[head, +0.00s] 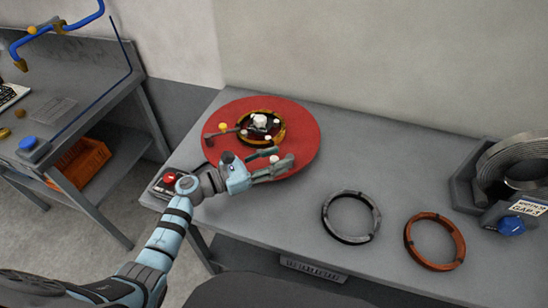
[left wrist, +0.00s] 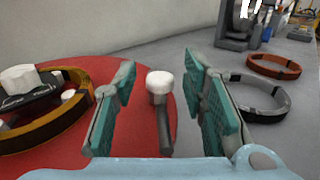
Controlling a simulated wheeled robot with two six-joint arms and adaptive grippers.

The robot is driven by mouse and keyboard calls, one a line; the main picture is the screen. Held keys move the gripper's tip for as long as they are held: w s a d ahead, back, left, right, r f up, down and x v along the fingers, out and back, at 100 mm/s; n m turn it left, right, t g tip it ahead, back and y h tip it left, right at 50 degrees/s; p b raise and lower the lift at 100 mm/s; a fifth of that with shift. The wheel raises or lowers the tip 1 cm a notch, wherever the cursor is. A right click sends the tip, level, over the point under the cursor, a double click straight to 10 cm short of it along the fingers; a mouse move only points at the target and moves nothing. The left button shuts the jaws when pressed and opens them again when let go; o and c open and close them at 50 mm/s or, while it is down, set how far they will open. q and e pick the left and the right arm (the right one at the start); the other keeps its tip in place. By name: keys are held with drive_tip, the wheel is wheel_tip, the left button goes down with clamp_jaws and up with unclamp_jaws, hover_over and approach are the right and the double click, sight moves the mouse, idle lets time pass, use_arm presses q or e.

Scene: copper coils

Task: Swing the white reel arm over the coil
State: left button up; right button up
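A gold-brown coil ring (head: 281,137) lies on a round red disc (head: 304,133), around a white hub (head: 261,120). In the left wrist view the coil (left wrist: 66,124) is at the left. The white reel arm is a white knob (left wrist: 159,82) on a dark grey bar (left wrist: 165,128), outside the coil; the knob also shows in the head view (head: 274,159). My left gripper (head: 279,163) is open over the disc's near right part. In the left wrist view its fingers (left wrist: 160,95) stand either side of the white knob, with gaps. My right gripper is out of view.
A yellow-knobbed arm (head: 222,127) lies at the disc's left. A box with a red button (head: 167,180) stands at the table's left corner. Grey (head: 351,232) and copper (head: 434,262) rings lie to the right, beside a large coil stand (head: 463,165).

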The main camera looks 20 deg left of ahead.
use_arm(q)
drive_tip(key=shift+w+d, duration=0.1)
clamp_jaws()
idle(0.3)
